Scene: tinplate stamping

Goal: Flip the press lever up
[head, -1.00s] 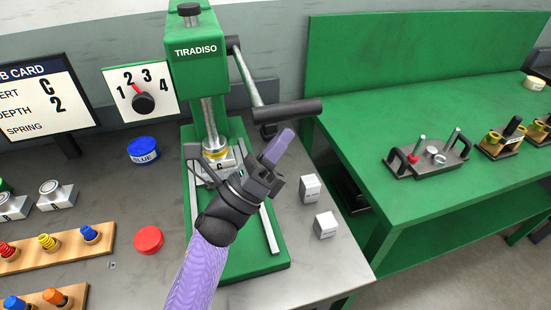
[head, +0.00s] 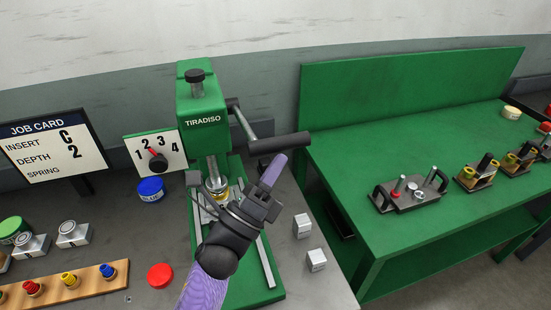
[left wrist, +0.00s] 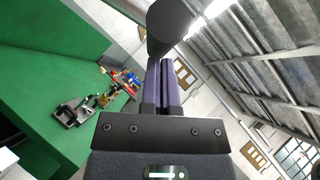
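The green press (head: 202,105) stands on the grey bench. Its lever (head: 241,121) comes off the right side of the head, sloping down to a black cylindrical handle (head: 279,143). My left gripper (head: 273,170) has its purple fingers together and empty, with the tips just below the handle. In the left wrist view the handle (left wrist: 172,28) lies across the ends of the shut fingers (left wrist: 163,85). I cannot tell for sure whether they touch. My right gripper is not in view.
A number dial (head: 157,155) and a job card (head: 55,148) stand left of the press. Two small white blocks (head: 316,260) lie to its right, and a red cap (head: 160,276) to its left. A green bench (head: 400,240) holding tooling stands at the right.

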